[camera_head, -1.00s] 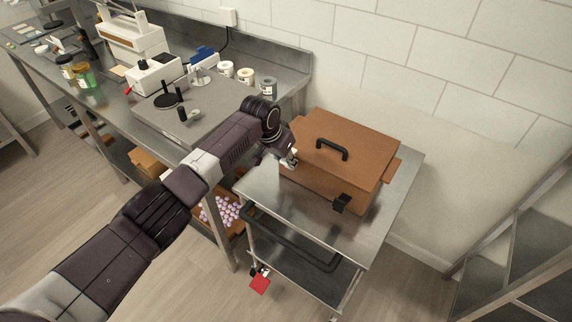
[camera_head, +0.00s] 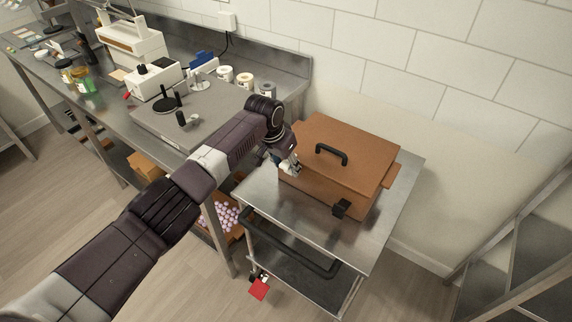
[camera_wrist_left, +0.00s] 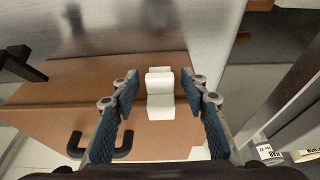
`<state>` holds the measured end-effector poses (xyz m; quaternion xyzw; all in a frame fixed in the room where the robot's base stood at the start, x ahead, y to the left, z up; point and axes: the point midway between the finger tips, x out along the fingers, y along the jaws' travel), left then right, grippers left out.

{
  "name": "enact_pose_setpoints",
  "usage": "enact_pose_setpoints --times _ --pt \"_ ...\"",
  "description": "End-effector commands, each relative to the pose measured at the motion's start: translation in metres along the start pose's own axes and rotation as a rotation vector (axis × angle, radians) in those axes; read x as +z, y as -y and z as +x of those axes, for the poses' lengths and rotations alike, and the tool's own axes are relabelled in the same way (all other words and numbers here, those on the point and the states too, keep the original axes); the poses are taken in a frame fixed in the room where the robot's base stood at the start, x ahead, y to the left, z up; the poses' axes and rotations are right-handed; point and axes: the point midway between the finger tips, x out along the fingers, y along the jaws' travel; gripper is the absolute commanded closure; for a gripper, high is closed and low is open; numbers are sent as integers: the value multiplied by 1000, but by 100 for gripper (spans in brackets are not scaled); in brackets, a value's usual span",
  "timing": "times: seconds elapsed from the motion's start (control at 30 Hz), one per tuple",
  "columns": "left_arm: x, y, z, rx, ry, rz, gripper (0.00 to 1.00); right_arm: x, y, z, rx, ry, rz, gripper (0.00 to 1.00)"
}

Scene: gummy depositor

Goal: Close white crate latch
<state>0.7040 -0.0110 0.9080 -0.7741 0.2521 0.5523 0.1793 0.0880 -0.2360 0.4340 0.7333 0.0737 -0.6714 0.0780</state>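An orange-brown crate (camera_head: 362,143) with a closed-looking lid stands on a steel cart. The white latch (camera_wrist_left: 160,95) is on the crate's front edge in the left wrist view. My left gripper (camera_wrist_left: 160,92) is open, with one blue-padded finger on each side of the latch and visible gaps between. In the head view my left gripper (camera_head: 290,167) is at the crate's front left, where it hides much of the latch. A black latch (camera_head: 341,208) sits at the crate's front right. My right gripper is in neither view.
The steel cart top (camera_head: 270,196) is clear in front of the crate. A black cart handle (camera_head: 290,244) runs along its front. A steel bench with a grey plate (camera_head: 160,122) and several jars stands at left. A tiled wall is behind.

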Motion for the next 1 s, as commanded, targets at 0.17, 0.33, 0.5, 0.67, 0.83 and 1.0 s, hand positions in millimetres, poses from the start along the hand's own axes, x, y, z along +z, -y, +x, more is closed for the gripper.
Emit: enact_pose_setpoints --times 0.17,0.33,0.5,0.67,0.83,1.0 --pt "0 0 0 0 -1 0 59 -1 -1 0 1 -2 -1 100" --pt "-1 1 -7 0 -2 -1 59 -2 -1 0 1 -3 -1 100" --pt "-1 1 -27 0 -4 1 59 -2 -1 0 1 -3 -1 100" --pt "-1 1 -56 -2 -5 1 59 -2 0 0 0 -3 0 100" --pt "-1 1 -90 -1 -4 1 59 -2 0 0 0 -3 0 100" --pt "-1 0 -112 0 -1 0 59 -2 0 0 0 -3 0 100"
